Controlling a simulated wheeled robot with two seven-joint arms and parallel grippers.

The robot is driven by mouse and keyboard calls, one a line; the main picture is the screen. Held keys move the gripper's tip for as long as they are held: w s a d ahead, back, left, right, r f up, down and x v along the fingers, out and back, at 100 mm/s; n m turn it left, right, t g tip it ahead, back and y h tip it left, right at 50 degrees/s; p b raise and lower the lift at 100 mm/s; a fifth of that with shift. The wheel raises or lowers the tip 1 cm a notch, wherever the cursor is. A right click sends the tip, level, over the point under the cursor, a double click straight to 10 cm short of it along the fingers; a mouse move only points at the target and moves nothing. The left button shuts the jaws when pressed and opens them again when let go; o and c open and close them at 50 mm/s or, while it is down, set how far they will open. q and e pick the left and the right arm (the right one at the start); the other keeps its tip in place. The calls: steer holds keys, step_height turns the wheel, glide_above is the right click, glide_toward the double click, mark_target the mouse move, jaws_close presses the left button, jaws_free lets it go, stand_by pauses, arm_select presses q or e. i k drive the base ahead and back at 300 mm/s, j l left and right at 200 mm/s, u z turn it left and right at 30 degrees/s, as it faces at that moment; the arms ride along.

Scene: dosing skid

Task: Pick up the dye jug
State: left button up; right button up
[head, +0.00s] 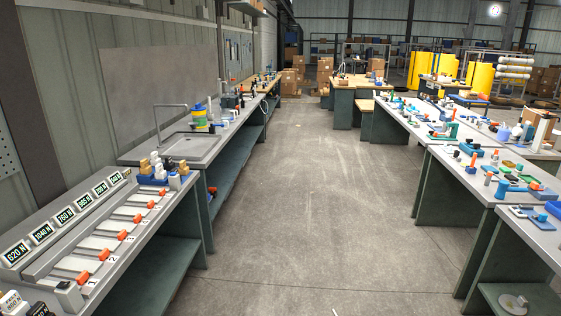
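I cannot make out for certain which thing is the dye jug; objects on the benches are small at this distance. A yellow container with blue and green parts (199,114) stands behind the sink (186,147) on the left bench. Small white vessels (504,132) stand on the right-hand benches, too small to identify. Neither of my grippers shows in the head view.
A near-left bench (150,214) carries number displays, orange-ended slides and small bottles. Right-hand benches (474,165) hold many small parts. A wide bare floor aisle (310,190) runs between them to a wooden bench (345,95) and cardboard boxes (290,83) at the back.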

mark_target(232, 115)
steer(key=i, duration=6.8)
